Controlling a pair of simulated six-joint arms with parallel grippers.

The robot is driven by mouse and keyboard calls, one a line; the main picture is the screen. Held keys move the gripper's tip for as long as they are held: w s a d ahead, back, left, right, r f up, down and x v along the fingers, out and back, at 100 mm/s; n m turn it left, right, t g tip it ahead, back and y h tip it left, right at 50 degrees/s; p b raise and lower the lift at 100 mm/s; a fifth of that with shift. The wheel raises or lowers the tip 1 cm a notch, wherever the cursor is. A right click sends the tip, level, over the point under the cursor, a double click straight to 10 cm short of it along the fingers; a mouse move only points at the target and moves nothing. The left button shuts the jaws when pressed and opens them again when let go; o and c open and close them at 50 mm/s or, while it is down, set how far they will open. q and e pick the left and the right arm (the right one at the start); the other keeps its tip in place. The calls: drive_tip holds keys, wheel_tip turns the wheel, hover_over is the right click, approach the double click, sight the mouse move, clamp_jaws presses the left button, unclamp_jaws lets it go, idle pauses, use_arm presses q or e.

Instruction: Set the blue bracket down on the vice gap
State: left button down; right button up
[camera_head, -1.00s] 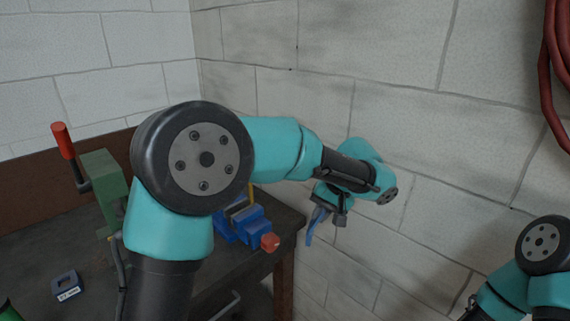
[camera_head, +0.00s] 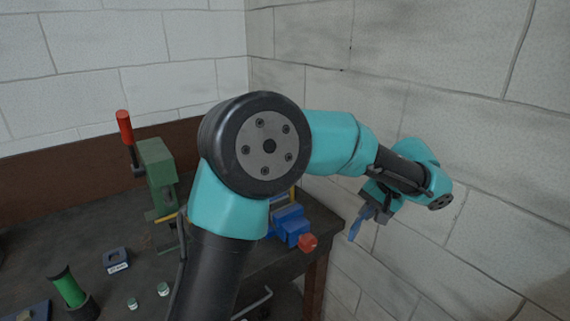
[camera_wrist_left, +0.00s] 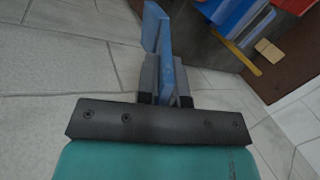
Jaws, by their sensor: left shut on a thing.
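My left gripper (camera_head: 369,212) is shut on the blue bracket (camera_head: 356,228), which hangs from its fingers, tilted, beside the brick wall and right of the bench edge. The left wrist view shows the bracket (camera_wrist_left: 165,45) as a blue L-like piece between the fingers (camera_wrist_left: 162,82). The blue vice (camera_head: 290,224), with a red knob on its handle, sits at the bench's right end, apart from the bracket. My left arm partly covers it. It also shows in the left wrist view (camera_wrist_left: 236,14). The gap is not clear to see. My right gripper is out of view.
A green press (camera_head: 158,175) with a red handle stands on the bench (camera_head: 90,220). A dark blue block with a hole (camera_head: 116,259), a green cylinder (camera_head: 68,287) and small pale green pieces lie left. The brick wall is close behind my left gripper.

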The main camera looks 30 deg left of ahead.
use_arm(q)
drive_tip(key=a+r+m, duration=0.2)
drive_tip(key=a+r, duration=0.1)
drive_tip(key=a, duration=0.9)
drive_tip(key=w+a+r+m+t, duration=0.1)
drive_tip(key=a+r+m, duration=0.1)
drive_tip(key=a, duration=1.1)
drive_tip(key=shift+w+a+r+t, duration=0.2)
drive_tip(key=shift+w+r+t, duration=0.1)
drive_tip(key=shift+r, duration=0.25)
drive_tip(key=shift+f, duration=3.55)
drive_tip(key=shift+f, duration=1.45)
drive_tip(key=c, duration=1.2)
unclamp_jaws()
drive_tip(key=shift+o, duration=0.2)
